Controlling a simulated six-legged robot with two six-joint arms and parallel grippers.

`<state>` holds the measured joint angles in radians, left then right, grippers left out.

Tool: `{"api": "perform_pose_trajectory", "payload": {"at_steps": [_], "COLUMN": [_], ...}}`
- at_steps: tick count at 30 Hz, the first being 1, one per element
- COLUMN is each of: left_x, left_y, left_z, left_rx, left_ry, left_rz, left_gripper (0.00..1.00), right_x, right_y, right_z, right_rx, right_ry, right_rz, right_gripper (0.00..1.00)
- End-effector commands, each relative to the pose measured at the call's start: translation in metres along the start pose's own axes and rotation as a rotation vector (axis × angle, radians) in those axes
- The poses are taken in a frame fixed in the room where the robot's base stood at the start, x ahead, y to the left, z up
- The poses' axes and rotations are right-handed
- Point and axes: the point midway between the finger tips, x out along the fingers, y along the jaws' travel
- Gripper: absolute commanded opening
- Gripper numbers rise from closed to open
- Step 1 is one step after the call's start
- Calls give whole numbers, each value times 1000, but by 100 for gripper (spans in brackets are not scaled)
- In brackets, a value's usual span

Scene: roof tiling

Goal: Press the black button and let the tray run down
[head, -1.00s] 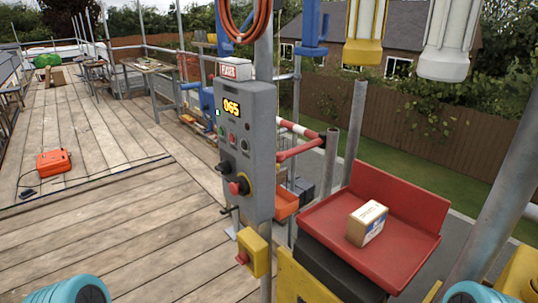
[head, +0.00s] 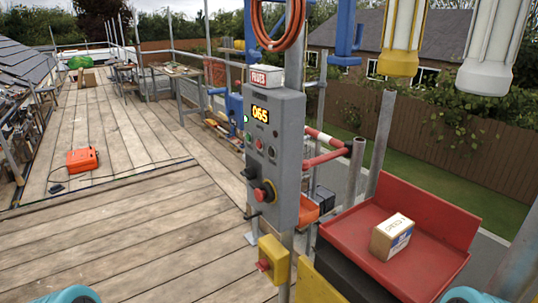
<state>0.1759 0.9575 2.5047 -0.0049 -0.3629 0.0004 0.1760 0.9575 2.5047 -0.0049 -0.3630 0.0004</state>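The grey control box (head: 275,150) is fixed to a scaffold pole in the middle of the head view. Its lit display (head: 260,115) reads 065. Below the display are several small buttons and a dark knob (head: 250,173); I cannot tell for sure which is the black button. A red mushroom button (head: 261,194) sits low on the box, on a yellow ring. The red tray (head: 425,262) is at the right with a small cardboard box (head: 391,238) in it. Neither gripper shows; only teal parts of my arms show at the bottom edge.
A yellow box with a red button (head: 274,260) hangs below the control box. Scaffold poles and a red-and-white bar (head: 325,145) stand between box and tray. An orange case (head: 82,160) and its cable lie on the planks at left. The plank deck is otherwise largely clear.

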Motion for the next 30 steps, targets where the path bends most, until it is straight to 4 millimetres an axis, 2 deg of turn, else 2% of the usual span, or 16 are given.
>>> {"api": "perform_pose_trajectory", "payload": {"at_steps": [7, 14, 15, 16, 30], "left_x": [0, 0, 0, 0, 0], "left_y": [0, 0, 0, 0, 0], "left_z": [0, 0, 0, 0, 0], "left_rx": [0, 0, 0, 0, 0], "left_ry": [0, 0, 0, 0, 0], "left_rz": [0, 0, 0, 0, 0], "left_gripper": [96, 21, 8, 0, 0], "right_x": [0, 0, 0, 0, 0], "right_y": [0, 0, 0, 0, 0], "right_z": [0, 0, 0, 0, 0], "right_rx": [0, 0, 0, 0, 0], "right_ry": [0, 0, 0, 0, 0], "right_rz": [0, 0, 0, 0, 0], "right_gripper": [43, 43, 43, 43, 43]}}
